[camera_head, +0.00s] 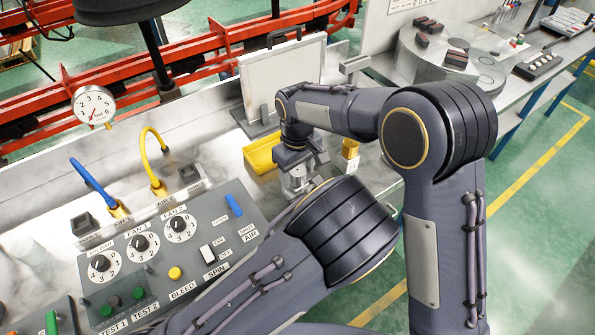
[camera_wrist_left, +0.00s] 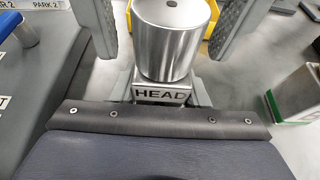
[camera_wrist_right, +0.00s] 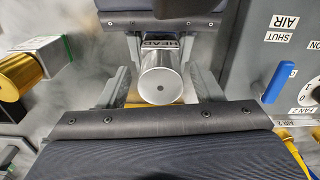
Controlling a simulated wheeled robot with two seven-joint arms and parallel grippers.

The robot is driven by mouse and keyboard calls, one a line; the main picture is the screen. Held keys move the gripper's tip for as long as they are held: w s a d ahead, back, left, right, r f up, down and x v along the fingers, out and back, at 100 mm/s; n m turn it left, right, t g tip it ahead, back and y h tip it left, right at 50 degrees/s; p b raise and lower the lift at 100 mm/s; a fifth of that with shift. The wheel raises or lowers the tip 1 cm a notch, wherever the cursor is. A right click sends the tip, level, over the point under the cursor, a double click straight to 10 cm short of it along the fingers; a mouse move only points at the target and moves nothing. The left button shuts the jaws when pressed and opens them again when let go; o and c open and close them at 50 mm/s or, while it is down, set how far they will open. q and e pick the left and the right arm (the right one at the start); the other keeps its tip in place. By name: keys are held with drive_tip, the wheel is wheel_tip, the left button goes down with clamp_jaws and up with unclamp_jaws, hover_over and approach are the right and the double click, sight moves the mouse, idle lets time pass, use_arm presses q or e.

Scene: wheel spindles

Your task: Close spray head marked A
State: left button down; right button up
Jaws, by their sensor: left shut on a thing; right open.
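My left gripper (camera_wrist_left: 160,86) is shut on this block, a finger at each side. My right gripper (camera_wrist_right: 160,76) is open, with its fingers apart on either side of the silver cylinder (camera_wrist_right: 162,82). In the head view, the right gripper (camera_head: 303,157) reaches down over the silver fixture (camera_head: 299,182). The left gripper is hidden there behind my arm. No mark A is readable in any view.
A grey control panel (camera_head: 208,235) with dials and switches lies to the left. Blue (camera_head: 92,184) and yellow (camera_head: 153,150) hoses rise behind it. A yellow bin (camera_head: 262,154) stands behind the fixture. A small yellow-topped part (camera_head: 350,150) stands to its right.

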wheel_tip(320, 180, up, 4)
drive_tip(key=shift+r, duration=0.1)
drive_tip(key=shift+c, duration=1)
drive_tip(key=shift+a+n, duration=0.15)
drive_tip(key=shift+n, duration=0.15)
drive_tip(key=shift+c, duration=0.5)
drive_tip(key=n, duration=0.3)
drive_tip(key=shift+s+a+r, duration=0.1)
drive_tip(key=shift+s+a, duration=0.1)
drive_tip(key=shift+a, duration=0.2)
drive_tip(key=n, duration=0.6)
drive_tip(key=shift+s+r+g, duration=0.15)
drive_tip(key=shift+s+g, duration=0.05)
drive_tip(key=shift+g, duration=0.1)
drive_tip(key=n, duration=0.3)
drive_tip(key=r+n, duration=0.1)
drive_tip(key=n, duration=0.1)
drive_tip(key=shift+d+n, duration=0.15)
drive_tip(key=shift+n, duration=0.25)
drive_tip(key=n, duration=0.2)
drive_tip(key=r+n, duration=0.1)
drive_tip(key=n, duration=0.1)
drive_tip(key=r+n, duration=0.1)
drive_tip(key=n, duration=0.1)
drive_tip(key=shift+w+d, duration=0.35)
drive_tip(key=shift+w, duration=0.05)
